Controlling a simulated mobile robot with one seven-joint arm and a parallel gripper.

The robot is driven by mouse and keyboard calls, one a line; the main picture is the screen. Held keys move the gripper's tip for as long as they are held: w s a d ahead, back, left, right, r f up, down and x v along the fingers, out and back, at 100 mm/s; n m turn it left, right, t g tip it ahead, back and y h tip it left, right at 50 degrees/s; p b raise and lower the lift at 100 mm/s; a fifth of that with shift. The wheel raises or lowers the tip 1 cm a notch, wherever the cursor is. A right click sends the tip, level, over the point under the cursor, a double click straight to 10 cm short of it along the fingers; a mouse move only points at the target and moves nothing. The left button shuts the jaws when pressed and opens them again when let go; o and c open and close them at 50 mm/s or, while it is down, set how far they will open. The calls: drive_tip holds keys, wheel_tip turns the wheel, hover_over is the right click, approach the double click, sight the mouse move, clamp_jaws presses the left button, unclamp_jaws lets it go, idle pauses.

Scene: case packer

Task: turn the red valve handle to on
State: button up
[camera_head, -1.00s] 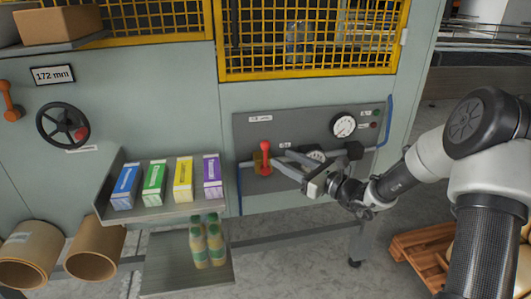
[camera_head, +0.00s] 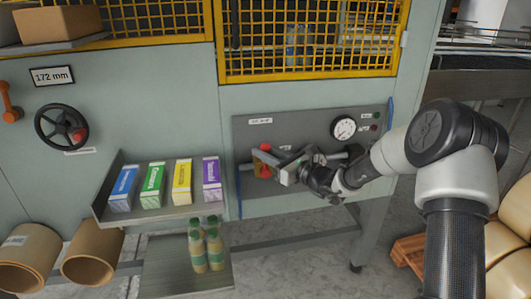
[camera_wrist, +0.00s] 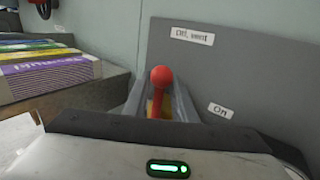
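The red valve handle (camera_head: 265,147) stands upright on the grey panel, with a round red knob at its top. In the wrist view the knob (camera_wrist: 161,75) is between my two fingers, which run along both sides of the handle with gaps visible. My gripper (camera_head: 275,160) is open around the handle. The "Off, vent" label (camera_wrist: 191,35) is above the handle and the "On" label (camera_wrist: 221,110) is to its right. The lower handle and its pivot are mostly hidden by my gripper.
A pressure gauge (camera_head: 343,128) and small indicators are right of the handle on the panel (camera_head: 300,127). A tray (camera_head: 190,213) with several coloured boxes is at left, above bottles (camera_head: 198,248). A black handwheel (camera_head: 61,127) is farther left.

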clamp_jaws()
drive_tip(key=shift+d, duration=0.1)
drive_tip(key=w+d+f+m+t+h, duration=0.1)
drive_tip(key=d+f+m+t, duration=0.2)
drive_tip(key=m, duration=0.6)
drive_tip(key=w+d+f+m+t+h, duration=0.1)
drive_tip(key=d+f+m+t+h, duration=0.1)
drive_tip(key=d+m+t, duration=0.2)
drive_tip(key=shift+f+m+t+p, duration=0.45)
drive_tip(key=shift+m+t, duration=1.35)
drive_tip(key=shift+m, duration=1.4)
